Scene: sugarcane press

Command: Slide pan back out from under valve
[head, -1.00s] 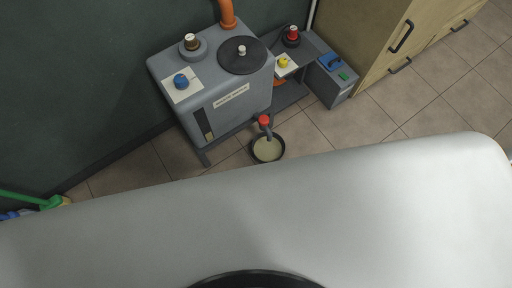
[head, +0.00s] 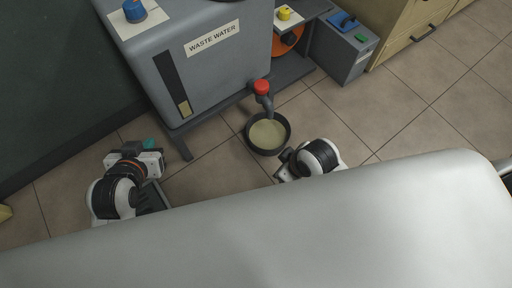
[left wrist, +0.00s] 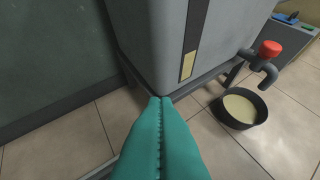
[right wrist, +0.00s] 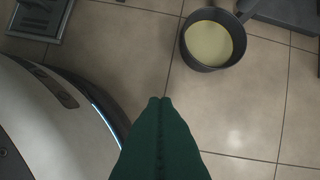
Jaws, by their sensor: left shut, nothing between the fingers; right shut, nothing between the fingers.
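The dark round pan (head: 270,152) holds pale yellow liquid and stands on the floor. Its far side is under the spout of the red-knobbed valve (head: 261,87). The pan also shows in the left wrist view (left wrist: 240,121) and the right wrist view (right wrist: 212,66). My left gripper (left wrist: 160,100) has its teal fingers shut and empty, left of the pan by the tank's front corner. My right gripper (right wrist: 160,101) is shut and empty, apart from the pan on its near side. In the head view its fingers are mostly hidden by my arm.
The grey waste water tank (head: 215,75) stands behind the pan on a low frame. A grey box (head: 343,58) with blue and green parts is to the right, beside wooden drawers (head: 405,35). Tiled floor is open right of the pan and between my arms.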

